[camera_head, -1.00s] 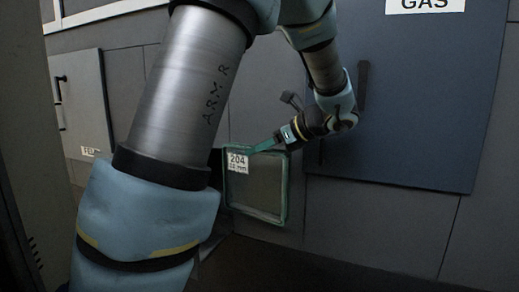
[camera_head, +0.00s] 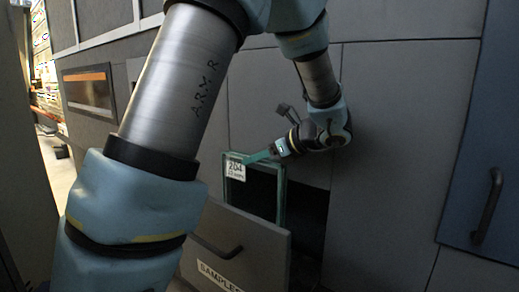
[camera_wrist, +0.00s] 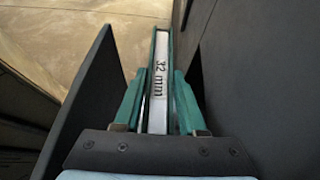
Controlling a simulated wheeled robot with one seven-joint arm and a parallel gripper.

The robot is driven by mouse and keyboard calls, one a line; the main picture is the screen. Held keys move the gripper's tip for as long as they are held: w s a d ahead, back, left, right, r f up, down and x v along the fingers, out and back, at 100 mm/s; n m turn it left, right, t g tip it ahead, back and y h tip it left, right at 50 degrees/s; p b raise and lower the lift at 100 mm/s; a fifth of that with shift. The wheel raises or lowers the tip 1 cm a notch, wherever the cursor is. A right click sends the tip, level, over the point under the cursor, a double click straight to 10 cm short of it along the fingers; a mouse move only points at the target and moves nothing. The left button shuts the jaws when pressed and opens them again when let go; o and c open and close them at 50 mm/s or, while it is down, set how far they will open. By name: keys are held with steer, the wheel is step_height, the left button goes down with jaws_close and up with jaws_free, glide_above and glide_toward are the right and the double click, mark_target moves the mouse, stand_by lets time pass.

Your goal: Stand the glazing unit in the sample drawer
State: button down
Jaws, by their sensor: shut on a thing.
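The glazing unit (camera_head: 236,171) is a square glass pane with teal edges and a white label reading 204. Its edge with "32 mm" on it (camera_wrist: 160,68) shows in the wrist view. My gripper (camera_head: 254,158) is shut on its top edge, with one teal finger on each side. The pane hangs roughly upright. The sample drawer (camera_head: 238,248), labelled SAMPLES, stands pulled out. Its front hides the lower part of the pane in the head view. In the wrist view the pane is between the dark drawer front (camera_wrist: 88,98) and the cabinet face. Whether its bottom touches the drawer is hidden.
A dark opening (camera_head: 312,212) shows in the cabinet behind the drawer. A blue door with a handle (camera_head: 487,205) is at the right. A panel with an orange strip (camera_head: 88,90) is at the left. Pale floor (camera_wrist: 95,35) shows in the wrist view.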

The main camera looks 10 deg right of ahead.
mark_target(260, 173)
steer(key=shift+d+r+m+p, duration=0.1)
steer(key=shift+d+m+p, duration=0.25)
steer(key=shift+p, duration=0.15)
steer(key=shift+s+d+f+t, duration=0.1)
steer(key=shift+d+f+t, duration=0.1)
steer(key=shift+f+t, duration=0.15)
step_height(260, 173, down, 4)
steer(key=b, duration=0.3)
steer(key=shift+b, duration=0.4)
steer(key=shift+f+b, duration=4.2)
steer(key=shift+f, duration=2.5)
steer(key=c, duration=0.8)
jaws_free()
steer(key=o, duration=0.4)
steer(key=shift+h, duration=0.3)
